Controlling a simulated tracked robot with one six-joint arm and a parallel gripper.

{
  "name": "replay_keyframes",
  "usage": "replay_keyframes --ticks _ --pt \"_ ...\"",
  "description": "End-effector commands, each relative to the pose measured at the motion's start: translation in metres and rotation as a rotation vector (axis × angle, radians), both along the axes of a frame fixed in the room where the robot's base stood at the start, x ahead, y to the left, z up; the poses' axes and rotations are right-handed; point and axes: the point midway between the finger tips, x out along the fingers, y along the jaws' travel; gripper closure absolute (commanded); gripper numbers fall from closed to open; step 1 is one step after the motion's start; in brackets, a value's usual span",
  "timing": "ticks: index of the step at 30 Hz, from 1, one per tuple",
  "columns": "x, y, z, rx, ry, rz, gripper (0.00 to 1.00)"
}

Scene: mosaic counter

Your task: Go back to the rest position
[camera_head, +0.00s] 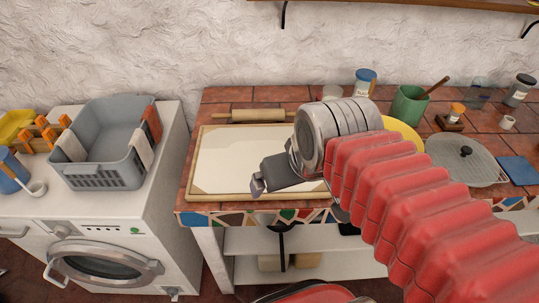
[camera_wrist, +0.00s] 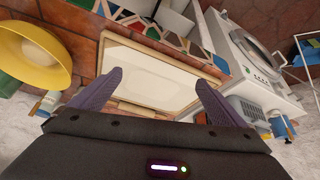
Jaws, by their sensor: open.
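My gripper (camera_head: 258,184) is at the end of my red-sleeved arm, above the front part of a pale board with a wooden frame (camera_head: 222,160) on the tiled counter. In the wrist view my gripper (camera_wrist: 158,88) shows its two dark fingers spread apart, with nothing between them. The framed board (camera_wrist: 150,75) lies beyond the fingers in that view, and its surface looks bare. My arm hides part of the counter's right side.
A rolling pin (camera_head: 258,116) lies behind the board. A green mug (camera_head: 409,104), a blue-lidded jar (camera_head: 365,82), a glass lid (camera_head: 465,160) and a yellow bowl (camera_wrist: 32,50) stand on the counter. Left is a washing machine (camera_head: 100,262) with a grey basket (camera_head: 105,178) on top.

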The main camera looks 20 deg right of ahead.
Motion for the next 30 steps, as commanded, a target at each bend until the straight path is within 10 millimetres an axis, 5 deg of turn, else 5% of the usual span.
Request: replay_keyframes --ticks 24,30 --pt "-0.0098 0.0114 -0.0058 0.011 -0.019 -0.005 0.04" --pt "-0.0098 0.0114 -0.0058 0.011 -0.019 -0.005 0.19"
